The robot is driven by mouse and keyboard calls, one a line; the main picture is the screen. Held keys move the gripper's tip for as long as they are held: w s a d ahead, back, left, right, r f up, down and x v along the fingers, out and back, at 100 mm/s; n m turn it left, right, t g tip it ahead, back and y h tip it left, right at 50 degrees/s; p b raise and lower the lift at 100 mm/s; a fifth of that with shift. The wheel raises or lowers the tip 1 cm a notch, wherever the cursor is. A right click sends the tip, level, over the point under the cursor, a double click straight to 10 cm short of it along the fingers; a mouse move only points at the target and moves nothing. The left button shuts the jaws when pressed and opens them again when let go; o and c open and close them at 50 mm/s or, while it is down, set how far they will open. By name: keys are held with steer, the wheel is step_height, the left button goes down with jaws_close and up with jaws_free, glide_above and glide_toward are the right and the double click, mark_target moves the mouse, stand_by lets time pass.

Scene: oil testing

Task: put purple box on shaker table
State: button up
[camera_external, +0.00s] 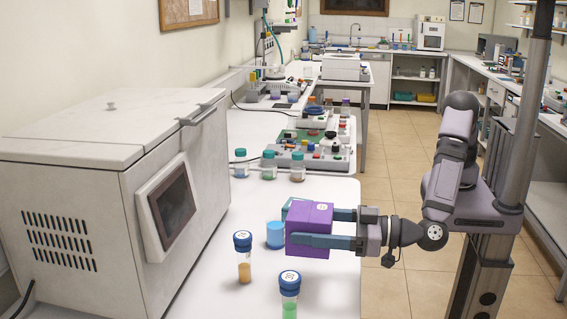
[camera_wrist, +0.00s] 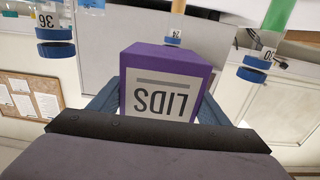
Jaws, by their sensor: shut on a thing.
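A purple box (camera_external: 309,220) is held between the two blue fingers of my gripper (camera_external: 306,226), above the front part of the white bench. In the wrist view the purple box (camera_wrist: 170,59) shows a white label reading "LIDS" upside down, with a blue finger on each side. My gripper is shut on it. I cannot tell for sure which device is the shaker table; a flat grey device with coloured knobs (camera_external: 314,158) stands on the bench farther back, with similar equipment behind it.
A blue cup (camera_external: 275,235) stands just left of the box. Vials with orange (camera_external: 244,266) and green (camera_external: 289,300) contents stand in front. Several capped jars (camera_external: 268,166) stand before the knobbed device. A large white machine (camera_external: 110,190) fills the left. Bare bench (camera_external: 330,190) lies behind the box.

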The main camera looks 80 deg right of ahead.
steer(key=shift+r, duration=0.5)
steer(key=shift+f+b, duration=0.85)
steer(key=shift+b, duration=0.2)
steer(key=b, duration=0.2)
steer(key=shift+w+f+b, duration=0.1)
steer(key=shift+f+b, duration=0.1)
steer(key=shift+b, duration=0.2)
steer(key=b, duration=0.4)
steer(key=shift+d+r, duration=0.35)
steer(key=shift+d+r+b, duration=0.3)
steer(key=shift+r+b, duration=0.25)
steer(key=shift+r, duration=0.2)
steer(key=shift+a+f, duration=0.15)
steer(key=shift+f, duration=0.55)
steer(key=shift+f+p, duration=0.4)
steer(key=shift+f, duration=4.3)
